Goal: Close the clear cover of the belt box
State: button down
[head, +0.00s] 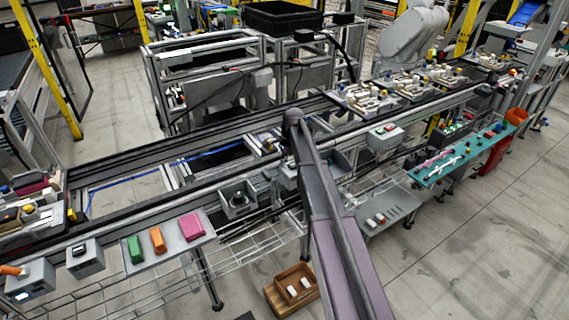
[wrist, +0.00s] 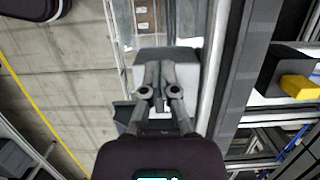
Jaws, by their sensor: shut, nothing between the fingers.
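My gripper (wrist: 158,103) shows in the wrist view with its fingers together and nothing between them. It is over a pale grey box (wrist: 185,60) beside a long metal rail; I cannot tell whether the fingers touch it. In the head view my arm reaches up to the conveyor and I cannot make out the gripper. An open-looking grey box (head: 239,199) with a dark round part inside sits at the conveyor's front side, left of my arm. I cannot tell for sure which box is the belt box, and no clear cover can be made out.
A grey tray (head: 163,254) with green, orange and pink blocks is at the front left. A small grey button box (head: 385,137) and a teal board (head: 451,161) are to the right. A wooden crate (head: 274,299) stands on the floor. Fixture pallets line the back right conveyor.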

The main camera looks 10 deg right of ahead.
aim_at(273, 176)
jog(key=shift+s+a+f+b, duration=0.15)
jog(key=shift+s+a+f, duration=0.05)
jog(key=shift+a, duration=0.5)
jog(key=shift+s+a+f+b, duration=0.1)
jog(key=shift+s+a+f, duration=0.15)
jog(key=shift+a, duration=0.4)
jog(key=shift+s+a+f+b, duration=0.15)
jog(key=shift+s+a+f, duration=0.05)
jog(key=shift+a, duration=0.5)
jog(key=shift+s, duration=0.1)
